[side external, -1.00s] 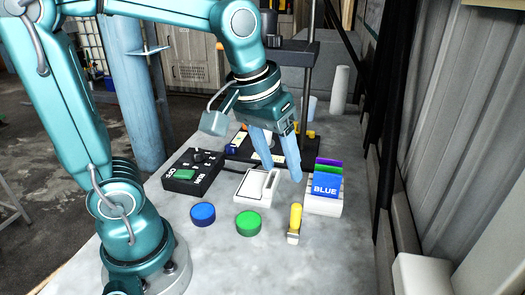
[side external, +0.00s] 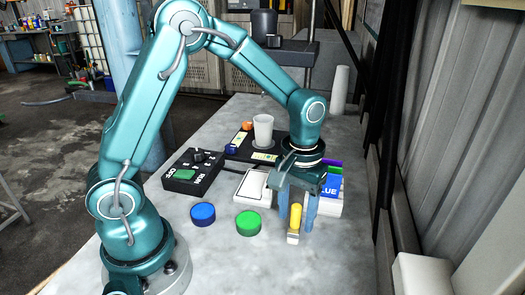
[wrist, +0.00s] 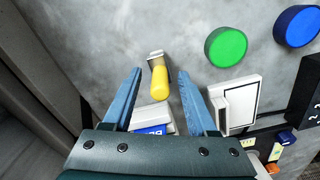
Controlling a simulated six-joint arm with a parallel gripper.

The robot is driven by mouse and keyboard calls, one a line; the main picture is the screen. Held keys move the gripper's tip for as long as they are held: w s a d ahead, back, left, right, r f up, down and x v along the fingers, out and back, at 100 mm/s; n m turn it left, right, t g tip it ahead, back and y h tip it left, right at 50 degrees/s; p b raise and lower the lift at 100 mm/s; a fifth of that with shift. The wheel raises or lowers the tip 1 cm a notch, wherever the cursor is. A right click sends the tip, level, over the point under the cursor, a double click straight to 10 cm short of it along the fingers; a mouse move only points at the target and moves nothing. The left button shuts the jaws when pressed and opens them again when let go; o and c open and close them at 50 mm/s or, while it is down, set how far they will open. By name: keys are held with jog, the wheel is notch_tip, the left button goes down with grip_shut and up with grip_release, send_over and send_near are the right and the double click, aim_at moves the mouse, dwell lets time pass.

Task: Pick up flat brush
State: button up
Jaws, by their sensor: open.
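The flat brush (side external: 294,222) has a yellow handle and a pale flat end and lies on the grey bench near the front right. My gripper (side external: 296,225) is above it, pointing down, with its two blue fingers apart and empty. In the side view the fingers appear on either side of the brush. In the wrist view my gripper (wrist: 160,72) shows the brush (wrist: 159,82) lined up between the fingertips, yellow handle nearer the palm. The exact height of the fingertips over the bench is hard to tell.
A white rack with a blue label card (side external: 331,187) stands close behind my gripper. Green (side external: 249,223) and blue (side external: 203,214) round lids lie to the left. A white tray (side external: 247,187), a black control box (side external: 193,172) and a beaker (side external: 263,131) on a black stand are farther back.

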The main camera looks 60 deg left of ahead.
jog(key=shift+f, duration=0.25)
grip_shut()
jog(key=shift+r, duration=0.1)
jog(key=shift+r, duration=0.45)
jog(key=r, duration=0.2)
jog(key=a+r, duration=0.1)
jog(key=shift+s+r, duration=0.1)
jog(key=shift+r, duration=0.25)
jog(key=s+a+r, duration=0.3)
jog(key=a+r, duration=0.3)
jog(key=a, duration=0.3)
jog(key=shift+w+d+r+m, duration=0.15)
jog(key=shift+d+r+m, duration=0.35)
jog(key=shift+d+m, duration=0.3)
jog(key=shift+w+d+r+m, duration=0.1)
jog(key=shift+d+r+m, duration=0.4)
jog(key=shift+d+m, duration=0.25)
jog(key=shift+w+d+r+m, duration=0.15)
jog(key=shift+d+r+m, duration=0.35)
jog(key=shift+d+m, duration=0.3)
